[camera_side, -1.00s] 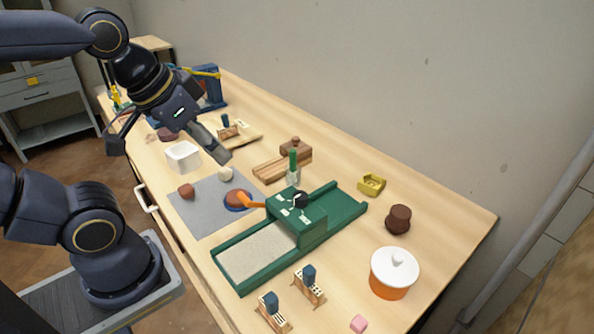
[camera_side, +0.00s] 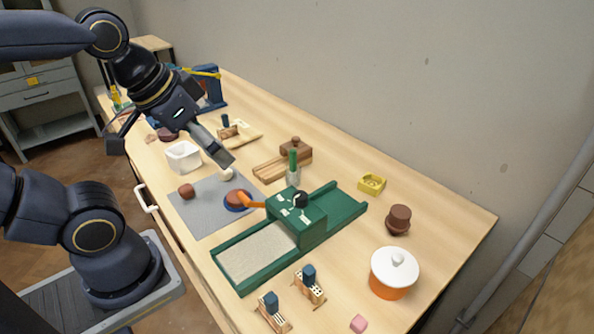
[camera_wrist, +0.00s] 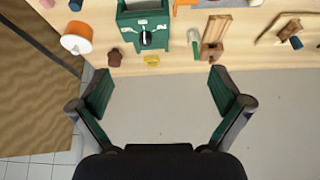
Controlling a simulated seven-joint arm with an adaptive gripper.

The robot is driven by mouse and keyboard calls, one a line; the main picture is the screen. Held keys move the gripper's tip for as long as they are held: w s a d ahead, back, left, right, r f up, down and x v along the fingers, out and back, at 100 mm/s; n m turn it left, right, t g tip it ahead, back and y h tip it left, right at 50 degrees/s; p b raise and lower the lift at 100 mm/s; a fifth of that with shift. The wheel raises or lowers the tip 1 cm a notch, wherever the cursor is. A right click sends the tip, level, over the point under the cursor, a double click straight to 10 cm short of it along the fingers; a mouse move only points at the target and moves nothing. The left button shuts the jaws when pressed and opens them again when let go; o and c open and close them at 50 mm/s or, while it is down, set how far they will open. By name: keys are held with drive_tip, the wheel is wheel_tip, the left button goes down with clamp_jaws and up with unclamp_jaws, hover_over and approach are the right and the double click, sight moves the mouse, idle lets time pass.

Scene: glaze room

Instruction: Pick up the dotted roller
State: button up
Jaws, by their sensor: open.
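Three small wooden pieces with blue grips are in the side view. Two stand at the front edge: one at the lower left (camera_side: 272,310) and one to its right (camera_side: 309,286), with dark dots on its face. The third (camera_side: 227,128) sits on a board further back. I cannot tell for certain from the surfaces which is the dotted roller. My gripper (camera_side: 224,154) is above the table near the grey mat, apart from all three. In the wrist view my gripper (camera_wrist: 161,92) has its fingers wide apart with nothing between them.
An orange pot with a white lid (camera_side: 393,275), a brown lump (camera_side: 398,219), a yellow block (camera_side: 371,184) and a pink block (camera_side: 359,323) stand to the right. A white tub (camera_side: 183,157) is left.

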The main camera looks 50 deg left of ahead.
drive_tip(key=m, duration=0.4)
drive_tip(key=m+g, duration=0.5)
drive_tip(key=m, duration=2.7)
hover_over(308, 270)
wheel_tip(308, 270, down, 8)
drive_tip(key=shift+g, duration=0.3)
wheel_tip(308, 270, down, 12)
drive_tip(key=shift+r, duration=0.15)
wheel_tip(308, 270, down, 6)
drive_tip(key=shift+w+r, duration=0.1)
drive_tip(key=shift+r, duration=0.05)
drive_tip(key=shift+c, duration=0.2)
